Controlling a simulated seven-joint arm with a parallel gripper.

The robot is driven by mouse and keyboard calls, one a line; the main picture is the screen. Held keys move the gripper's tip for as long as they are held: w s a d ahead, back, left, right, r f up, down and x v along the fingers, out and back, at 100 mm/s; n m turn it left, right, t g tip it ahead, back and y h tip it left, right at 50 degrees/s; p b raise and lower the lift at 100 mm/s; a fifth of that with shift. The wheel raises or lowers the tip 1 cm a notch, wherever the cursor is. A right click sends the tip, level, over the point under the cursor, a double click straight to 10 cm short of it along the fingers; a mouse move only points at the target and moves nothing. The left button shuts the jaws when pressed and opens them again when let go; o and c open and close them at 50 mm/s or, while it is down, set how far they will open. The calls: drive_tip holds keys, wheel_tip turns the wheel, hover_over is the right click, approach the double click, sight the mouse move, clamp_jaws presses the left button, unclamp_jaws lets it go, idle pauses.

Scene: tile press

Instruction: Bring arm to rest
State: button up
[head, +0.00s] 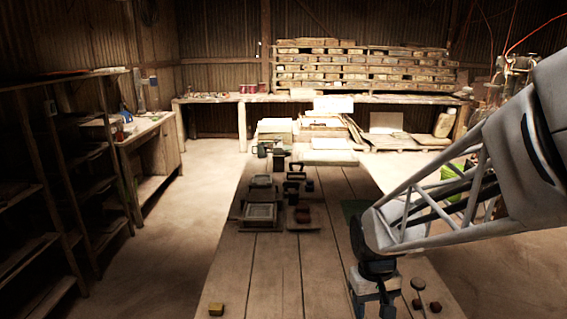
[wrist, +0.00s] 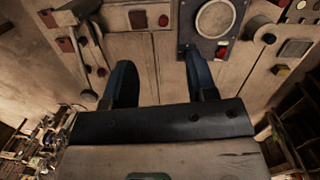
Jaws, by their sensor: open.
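My gripper (head: 374,303) is low over the front right part of the plank table (head: 276,270) in the head view, with my arm coming in from the right. In the wrist view, my gripper (wrist: 160,62) shows two dark blue fingers spread apart with nothing between them. Beyond the fingers is a dark panel (wrist: 187,38) with a white round face (wrist: 214,19) and a red button (wrist: 221,52). Whether the fingertips touch anything cannot be told.
Framed trays (head: 260,212) and dark tools stand mid-table. A yellowish block (head: 216,309) lies at the front left, and a small ball-topped piece (head: 418,284) is right of my gripper. Shelves (head: 70,180) line the left. The front middle of the table is clear.

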drive_tip(key=s+r+m+t, duration=0.1)
drive_tip(key=s+r+t, duration=0.2)
drive_tip(key=s+r, duration=0.8)
drive_tip(key=shift+s+a+m+t, duration=0.3)
drive_tip(key=shift+s, duration=1.15)
